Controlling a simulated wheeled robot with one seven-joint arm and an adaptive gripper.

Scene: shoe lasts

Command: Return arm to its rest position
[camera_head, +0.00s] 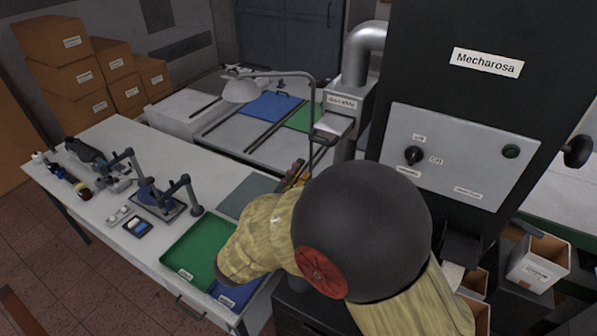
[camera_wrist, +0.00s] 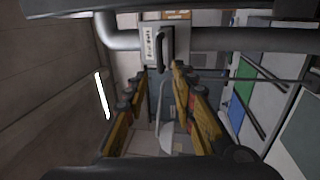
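My arm, in a yellow sleeve with a large dark joint, is bent across the middle of the head view. My gripper (camera_head: 294,174) shows there only in part, as yellow-orange fingers beyond the sleeve, above the table's right end. In the wrist view my gripper (camera_wrist: 161,72) has its two yellow fingers spread, with a clear gap between them. Nothing is held between the fingers. The arm hides part of the table and the lower machine front.
A white table (camera_head: 110,150) carries a green tray (camera_head: 195,250), a blue tray (camera_head: 238,292) and clamp tools (camera_head: 160,197). A dark machine (camera_head: 470,110) labelled Mecharosa stands right. A lamp (camera_head: 241,90) and pipe (camera_head: 368,40) rise behind. A white open box (camera_head: 538,262) stands lower right.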

